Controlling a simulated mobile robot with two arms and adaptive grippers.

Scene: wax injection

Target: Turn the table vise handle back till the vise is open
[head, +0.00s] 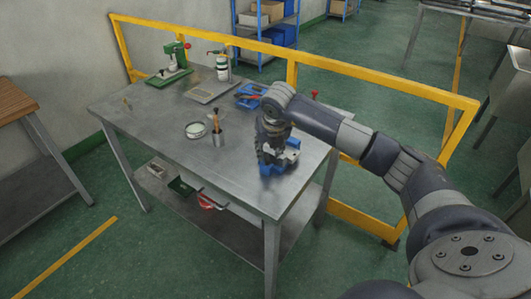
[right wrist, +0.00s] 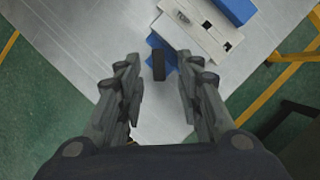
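A short dark bar (right wrist: 158,65), seemingly the vise handle, shows between the fingers of my right gripper (right wrist: 158,82). The fingers are spread, with a visible gap on both sides of the bar. My left gripper is not in view.
The metal table (head: 160,123) also holds a green press (head: 174,70), a blue tray (head: 249,97), a round dish (head: 195,130) and a brush cup (head: 217,137). A yellow rail (head: 350,75) runs behind it.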

